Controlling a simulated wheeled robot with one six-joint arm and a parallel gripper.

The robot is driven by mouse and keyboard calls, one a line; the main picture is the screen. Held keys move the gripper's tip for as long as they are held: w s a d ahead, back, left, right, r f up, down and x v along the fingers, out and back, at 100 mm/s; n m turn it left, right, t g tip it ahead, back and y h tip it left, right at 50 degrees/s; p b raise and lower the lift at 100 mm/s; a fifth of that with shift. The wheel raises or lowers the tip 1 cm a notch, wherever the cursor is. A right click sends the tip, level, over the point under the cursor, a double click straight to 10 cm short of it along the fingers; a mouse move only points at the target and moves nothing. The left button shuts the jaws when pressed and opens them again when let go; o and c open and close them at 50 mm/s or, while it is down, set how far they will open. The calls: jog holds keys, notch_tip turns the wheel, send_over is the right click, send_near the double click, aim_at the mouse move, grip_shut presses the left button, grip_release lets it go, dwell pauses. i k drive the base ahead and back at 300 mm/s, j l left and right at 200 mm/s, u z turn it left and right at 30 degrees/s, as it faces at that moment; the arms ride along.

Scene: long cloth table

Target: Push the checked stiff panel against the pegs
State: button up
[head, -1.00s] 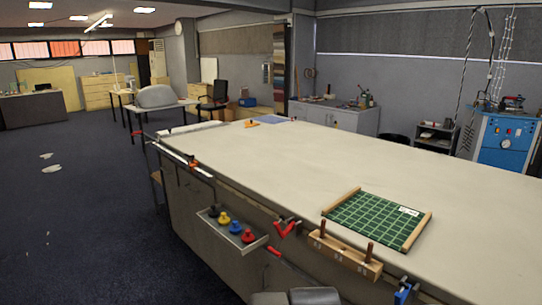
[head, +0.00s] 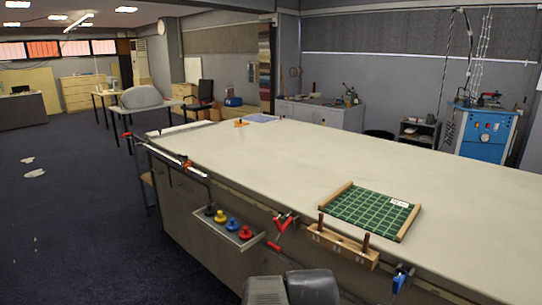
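The checked stiff panel (head: 368,213) is green with pale grid lines and a small white label. It lies flat on the long cloth table (head: 290,165) near its front edge. Wooden strips run along its left and right sides. Two dark brown pegs (head: 320,222) stand on a wooden block (head: 341,246) at the table's front edge, just in front of the panel. A small gap seems to show between panel and pegs, but I cannot tell its size. My gripper is not in view; only a grey part of my own body shows at the bottom.
A tray (head: 222,234) with several coloured knobs hangs on the table's front side. A red clamp (head: 283,222) and a blue clamp (head: 402,279) grip the front edge. A metal rail (head: 168,152) runs along the left edge. The tabletop behind the panel is clear.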

aim_at(388, 218)
jog(key=i+z, duration=0.2)
jog(key=i, duration=0.35)
jog(key=i+z, duration=0.2)
jog(key=i, duration=0.35)
jog(key=i+j+z, duration=0.15)
jog(key=i, duration=0.4)
